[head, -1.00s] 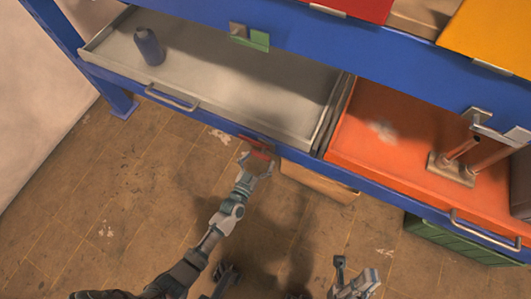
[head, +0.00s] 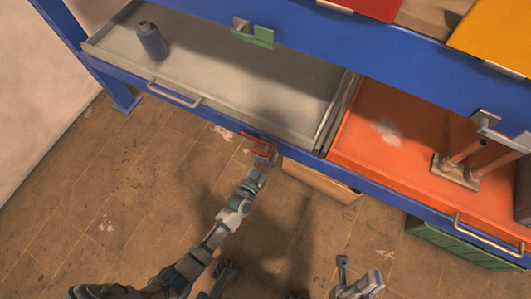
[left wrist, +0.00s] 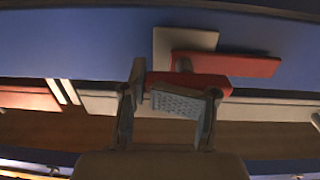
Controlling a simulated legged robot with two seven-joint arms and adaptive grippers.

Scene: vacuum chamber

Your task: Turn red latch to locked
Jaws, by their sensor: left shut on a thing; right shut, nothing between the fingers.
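The red latch (head: 254,139) sits on the front of the blue frame, below the grey drawer, in the head view. In the left wrist view the red latch (left wrist: 228,66) has a flat red bar extending right, in front of a pale plate (left wrist: 175,42), and a red block nearer me. My left gripper (head: 264,154) is at the latch, and in the left wrist view its fingers (left wrist: 170,97) are shut on the red block, partly hiding it. My right gripper (head: 343,264) is low in the head view, shut and empty, away from the latch.
A grey drawer (head: 105,45) holds a dark bottle (head: 152,42). An orange drawer (head: 350,150) holds a metal fixture (head: 455,171). A green latch (head: 264,37) is on the upper blue beam. A green crate (head: 460,243) is under the right side.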

